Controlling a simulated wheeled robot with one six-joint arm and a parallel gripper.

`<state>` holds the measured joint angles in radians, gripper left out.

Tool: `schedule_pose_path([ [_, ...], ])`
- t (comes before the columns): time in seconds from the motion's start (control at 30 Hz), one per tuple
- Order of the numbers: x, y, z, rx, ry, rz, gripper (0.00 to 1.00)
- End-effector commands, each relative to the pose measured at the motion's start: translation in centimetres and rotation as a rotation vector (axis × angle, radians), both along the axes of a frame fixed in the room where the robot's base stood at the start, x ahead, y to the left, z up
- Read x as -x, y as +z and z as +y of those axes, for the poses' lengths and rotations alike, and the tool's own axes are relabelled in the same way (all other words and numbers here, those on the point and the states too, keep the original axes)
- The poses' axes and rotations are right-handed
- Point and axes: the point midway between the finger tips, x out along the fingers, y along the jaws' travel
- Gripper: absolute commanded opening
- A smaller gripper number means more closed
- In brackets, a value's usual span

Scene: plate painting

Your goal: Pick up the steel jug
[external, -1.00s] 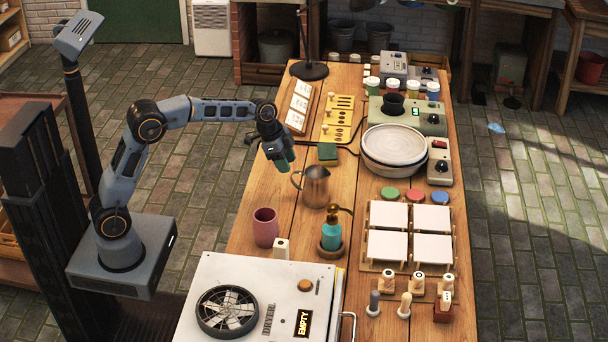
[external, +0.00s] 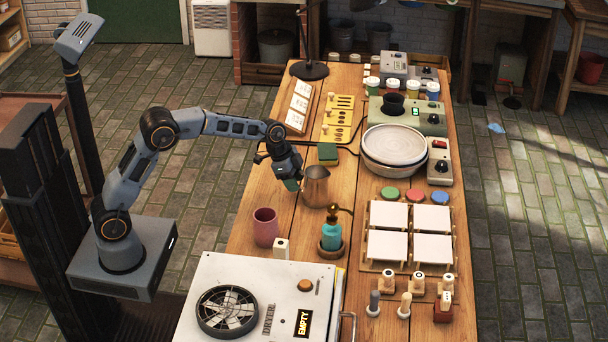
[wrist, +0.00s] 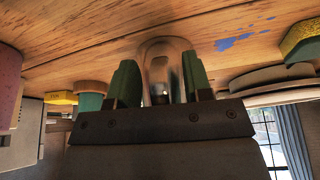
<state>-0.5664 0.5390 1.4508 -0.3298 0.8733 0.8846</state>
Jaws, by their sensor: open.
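The steel jug (external: 316,188) stands upright on the wooden table, left of the white bowl. My gripper (external: 292,184) is low at the jug's left side, where the handle is; the handle is hidden behind it in the external view. In the wrist view, my gripper's two green-padded fingers (wrist: 160,82) are apart. The jug's shiny body and looped handle (wrist: 165,48) show in the gap between them. I cannot tell whether a finger touches the handle.
A pink cup (external: 265,227) and a teal pump bottle (external: 331,235) stand in front of the jug. A green sponge (external: 327,153) lies behind it. The white bowl (external: 394,143) is to the right. Some bare wood (external: 265,188) lies left of my gripper.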

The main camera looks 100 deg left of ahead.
Motion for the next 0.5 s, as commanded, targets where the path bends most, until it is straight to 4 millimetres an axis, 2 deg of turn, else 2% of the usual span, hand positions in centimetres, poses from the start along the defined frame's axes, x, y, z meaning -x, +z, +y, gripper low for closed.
schedule_pose_path([
  [0.07,0.01,0.02,0.0,0.0,0.0,0.0,0.43],
  [0.5,0.03,0.03,0.01,0.0,0.001,0.0,0.01],
])
